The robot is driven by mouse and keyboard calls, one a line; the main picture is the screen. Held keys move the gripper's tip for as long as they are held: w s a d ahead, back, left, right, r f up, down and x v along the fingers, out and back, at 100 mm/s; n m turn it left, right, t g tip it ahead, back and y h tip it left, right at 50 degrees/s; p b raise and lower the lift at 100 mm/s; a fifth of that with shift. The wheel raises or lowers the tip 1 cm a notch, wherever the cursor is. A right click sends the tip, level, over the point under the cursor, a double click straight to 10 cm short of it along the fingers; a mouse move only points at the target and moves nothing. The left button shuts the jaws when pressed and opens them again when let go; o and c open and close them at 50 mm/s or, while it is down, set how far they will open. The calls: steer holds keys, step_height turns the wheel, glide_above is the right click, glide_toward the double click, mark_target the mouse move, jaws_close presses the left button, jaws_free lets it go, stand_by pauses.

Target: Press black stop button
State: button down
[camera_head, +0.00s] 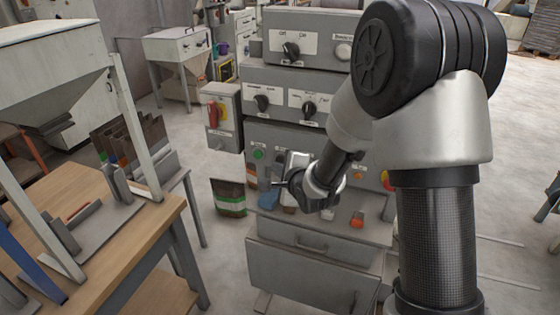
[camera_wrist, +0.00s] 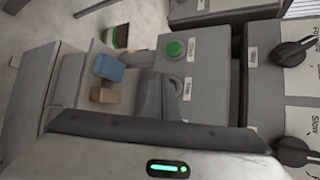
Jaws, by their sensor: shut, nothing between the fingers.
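The grey control panel (camera_head: 285,140) stands in the middle of the head view. A round green button (camera_head: 258,154) is on its lower left face. It also shows in the wrist view (camera_wrist: 176,48), with a small white label beside it. A second label (camera_wrist: 187,88) lies below the green button in the wrist view. I cannot make out a black button beside that label; my fingers cover that spot. My gripper (camera_head: 279,185) is shut and empty, in front of the panel's lower part. Its fingers (camera_wrist: 170,92) show in the wrist view close to the panel; contact cannot be told.
Black rotary knobs (camera_head: 291,50) sit higher on the panel. A blue block (camera_wrist: 108,67) and a brown block (camera_wrist: 105,95) lie on the ledge. A wooden table (camera_head: 110,235) stands left.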

stand_by(0.4)
steer(key=shift+w+d, duration=0.15)
steer(key=shift+w, duration=0.3)
steer(key=shift+w+d, duration=0.1)
steer(key=shift+w, duration=0.15)
stand_by(0.5)
steer(key=shift+s+a+b, duration=0.25)
steer(key=shift+s+b, duration=0.15)
steer(key=shift+s, duration=0.3)
steer(key=s+a+b, duration=0.1)
steer(key=s+a, duration=0.1)
steer(key=s, duration=0.3)
steer(key=shift+s+b, duration=0.35)
